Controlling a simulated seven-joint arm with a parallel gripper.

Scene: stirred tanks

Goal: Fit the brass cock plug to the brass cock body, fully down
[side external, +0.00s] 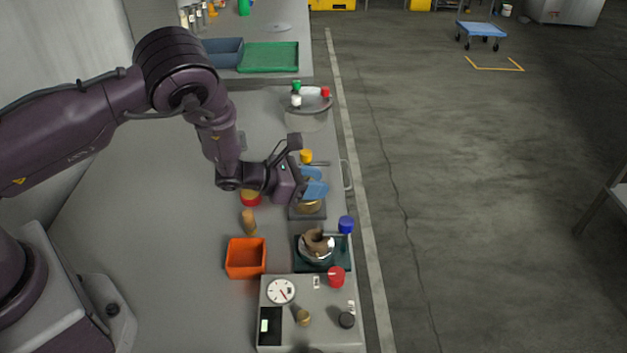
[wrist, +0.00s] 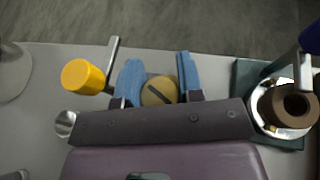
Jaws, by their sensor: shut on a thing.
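My gripper (side external: 316,188) points down at the right edge of the bench, its blue fingers shut on a round brass piece with a dark slot across its top, which I take for the brass cock plug (wrist: 160,91). In the wrist view the plug lies between the fingertips. In the side view a brass part, apparently the brass cock body (side external: 309,208), shows just below the fingers on a grey base. The fingers hide the join, so I cannot tell how deep the plug sits.
A yellow knob (wrist: 83,77) with a metal lever stands close left of the fingers in the wrist view. A dark green base with a brown ring (side external: 316,240), an orange bin (side external: 246,258) and a tan upright piece (side external: 249,222) stand nearby. A metal vessel (side external: 307,115) is farther back.

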